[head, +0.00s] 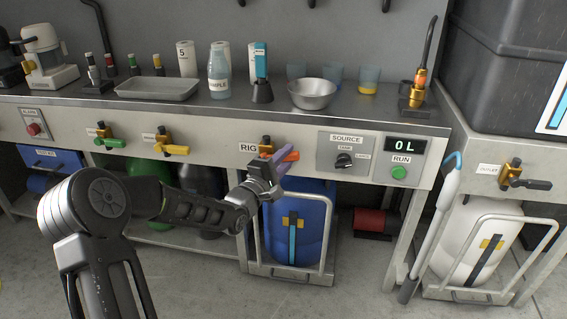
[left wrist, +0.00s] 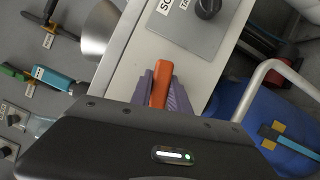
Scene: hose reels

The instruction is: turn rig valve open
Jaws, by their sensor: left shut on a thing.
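The rig valve has an orange lever handle (head: 289,155) on the bench's front panel, just right of the "RIG" label (head: 248,148). The lever points to the right in the head view. My left gripper (head: 277,160) is at the valve, its purple fingers closed on the orange lever. In the left wrist view the orange lever (left wrist: 161,84) sits between the two purple fingers (left wrist: 161,95). The valve's body is mostly hidden behind the gripper. My right gripper is in neither view.
A source selector knob (head: 344,160) and a run panel with a green button (head: 399,172) and a display reading "0 L" lie to the right. Green (head: 110,143) and yellow (head: 176,150) valve levers are to the left. A blue tank (head: 312,215) in a metal frame stands below.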

